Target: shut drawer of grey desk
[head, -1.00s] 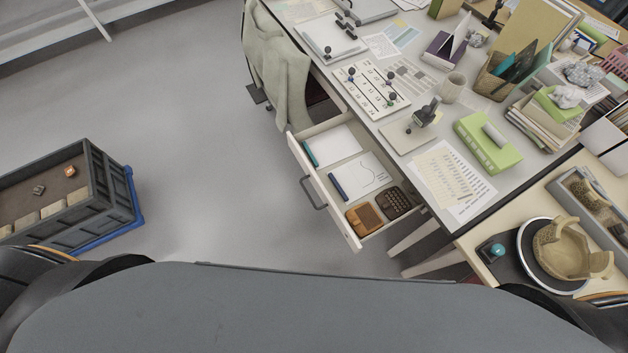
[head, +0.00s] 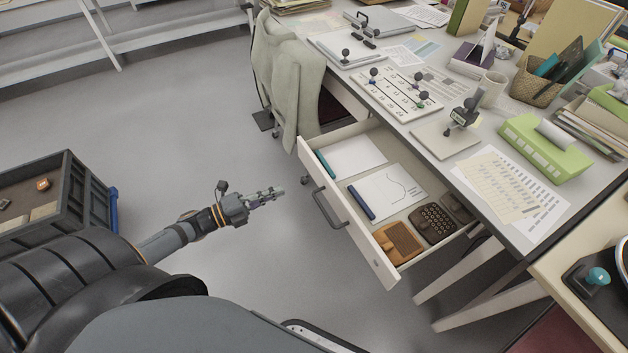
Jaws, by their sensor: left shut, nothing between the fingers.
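The grey desk (head: 425,150) stands at the right in the head view. Its drawer (head: 352,234) is pulled out toward the lower left, with a dark bar handle (head: 330,208) on its front. Inside lie white papers, a teal pen, a blue pen, a tan block-like item (head: 398,243) and a dark keypad-like item (head: 432,222). My left gripper (head: 275,193) is shut and empty. It is left of the drawer front, apart from the handle in the picture. My right gripper is not in view.
A coat-draped chair (head: 285,85) stands beyond the drawer, at the desk's left edge. A dark crate (head: 85,190) is on the floor at the left. Bare floor lies between crate and drawer.

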